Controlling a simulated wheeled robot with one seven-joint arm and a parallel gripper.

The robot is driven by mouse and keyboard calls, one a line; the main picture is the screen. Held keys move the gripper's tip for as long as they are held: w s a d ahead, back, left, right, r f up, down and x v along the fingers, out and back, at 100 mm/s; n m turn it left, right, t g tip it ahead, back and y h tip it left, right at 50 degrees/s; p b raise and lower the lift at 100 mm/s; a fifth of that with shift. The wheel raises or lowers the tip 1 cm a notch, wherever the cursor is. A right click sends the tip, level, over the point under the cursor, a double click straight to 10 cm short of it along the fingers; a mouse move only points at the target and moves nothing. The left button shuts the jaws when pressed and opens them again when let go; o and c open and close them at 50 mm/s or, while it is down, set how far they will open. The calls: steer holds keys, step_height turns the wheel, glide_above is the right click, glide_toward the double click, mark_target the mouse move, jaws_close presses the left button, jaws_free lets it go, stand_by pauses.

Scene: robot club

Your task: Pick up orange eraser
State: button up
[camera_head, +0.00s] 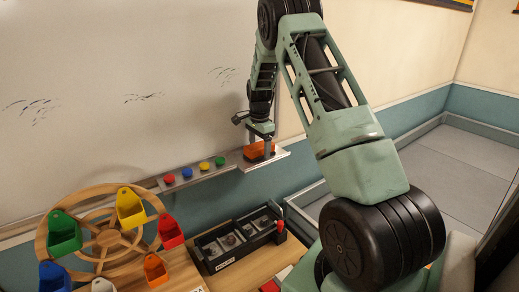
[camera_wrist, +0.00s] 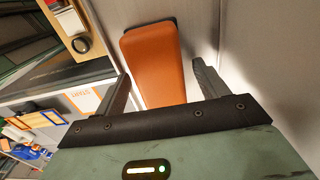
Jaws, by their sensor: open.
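The orange eraser (camera_head: 258,152) lies on the whiteboard's metal ledge (camera_head: 282,155), near its right end. In the wrist view the orange eraser (camera_wrist: 153,55) is a long block with a dark base, and its near end lies between my fingers. My gripper (camera_head: 261,137) is down at the eraser in the head view. In the wrist view my gripper (camera_wrist: 162,72) is open, with one finger on each side of the eraser and a visible gap at the right finger. Whether the left finger touches it I cannot tell.
Red (camera_head: 170,179), blue (camera_head: 187,173), yellow (camera_head: 204,166) and green (camera_head: 220,161) round pieces sit along the ledge left of the eraser. Below stand a black divided tray (camera_head: 212,263) and a wooden wheel (camera_head: 66,236) with coloured bins. The whiteboard (camera_head: 120,70) rises behind the ledge.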

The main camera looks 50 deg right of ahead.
mark_target(260, 145)
steer(key=c, duration=1.1)
steer(key=shift+r+b, duration=0.15)
steer(key=shift+b, duration=0.3)
steer(key=shift+s+r+b, duration=0.1)
steer(key=shift+s+b, duration=0.05)
steer(key=shift+b, duration=0.2)
step_height(260, 145, up, 6)
steer(key=b, duration=0.3)
steer(key=s+a+b, duration=0.1)
steer(key=s+b, duration=0.1)
steer(key=s, duration=0.4)
steer(key=s+a+b, duration=0.2)
steer(key=s, duration=0.4)
steer(key=s+a+b, duration=0.1)
steer(key=s+b, duration=0.2)
steer(key=s, duration=0.4)
steer(key=shift+a+r, duration=0.25)
steer(key=shift+a, duration=0.1)
steer(key=shift+o, duration=1.1)
steer(key=shift+c, duration=0.4)
